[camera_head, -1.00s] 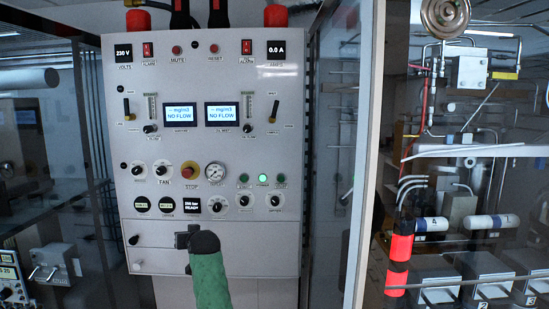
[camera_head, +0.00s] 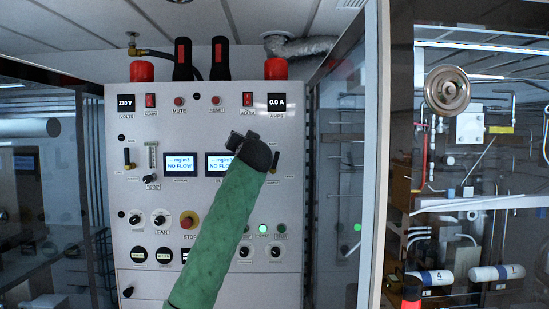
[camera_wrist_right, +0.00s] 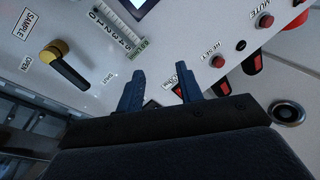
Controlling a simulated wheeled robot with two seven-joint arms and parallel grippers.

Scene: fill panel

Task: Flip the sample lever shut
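The sample lever (camera_wrist_right: 70,70) is a black handle on a yellow hub, beside a flow scale in the right wrist view. Its handle points away from the OPEN label, with its end near the SHUT label. In the head view the lever (camera_head: 276,162) shows partly, just right of my right gripper (camera_head: 243,140). My right gripper also shows in the wrist view (camera_wrist_right: 160,90); its two fingers are apart with nothing between them. It is in front of the panel, above and left of the lever in the head view. My left gripper is out of view.
The white panel (camera_head: 145,215) carries a similar lever (camera_head: 127,158) at left, two NO FLOW displays, several knobs and a red stop button (camera_head: 189,220). A glass-door frame (camera_head: 373,150) stands at right.

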